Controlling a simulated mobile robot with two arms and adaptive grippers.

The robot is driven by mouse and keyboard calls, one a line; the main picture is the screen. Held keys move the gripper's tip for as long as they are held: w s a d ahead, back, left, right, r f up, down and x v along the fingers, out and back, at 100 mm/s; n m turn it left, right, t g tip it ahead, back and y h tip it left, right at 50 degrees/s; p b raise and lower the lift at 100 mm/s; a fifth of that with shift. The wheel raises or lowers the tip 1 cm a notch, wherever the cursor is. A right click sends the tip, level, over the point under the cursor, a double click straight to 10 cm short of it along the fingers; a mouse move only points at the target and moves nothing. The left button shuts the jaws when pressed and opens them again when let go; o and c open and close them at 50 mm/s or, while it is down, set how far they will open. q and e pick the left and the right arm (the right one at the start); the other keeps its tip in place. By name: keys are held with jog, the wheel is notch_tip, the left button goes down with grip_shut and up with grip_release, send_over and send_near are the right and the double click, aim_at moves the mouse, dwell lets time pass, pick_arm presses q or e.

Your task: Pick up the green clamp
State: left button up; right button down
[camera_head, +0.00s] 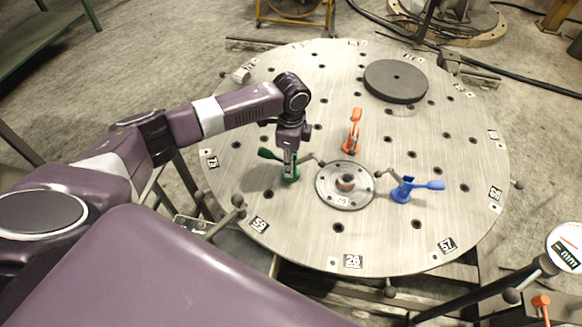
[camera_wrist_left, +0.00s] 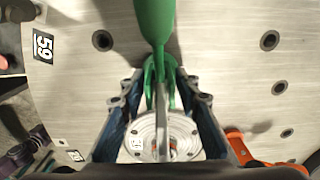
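The green clamp (camera_head: 267,154) stands on the round metal table, left of the central hub, its handle pointing left. My left gripper (camera_head: 290,160) is right over it, pointing down, and hides part of its body. In the left wrist view the green clamp (camera_wrist_left: 154,20) reaches in from the top edge, with its forked end between my left gripper's fingers (camera_wrist_left: 161,85). The fingers are spread on both sides, with small gaps to the clamp. My right gripper is not in view.
The round table (camera_head: 300,240) carries an orange clamp (camera_head: 354,130) behind the hub (camera_head: 345,199), a blue clamp (camera_head: 408,188) right of it and a dark disc (camera_head: 396,80) at the back. The table's front is clear. A gauge (camera_head: 566,246) stands at the right edge.

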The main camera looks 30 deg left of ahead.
pick_arm(q)
jog(key=shift+w, duration=0.1)
grip_shut()
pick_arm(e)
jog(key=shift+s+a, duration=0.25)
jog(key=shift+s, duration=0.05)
pick_arm(q)
jog(key=shift+r, duration=0.2)
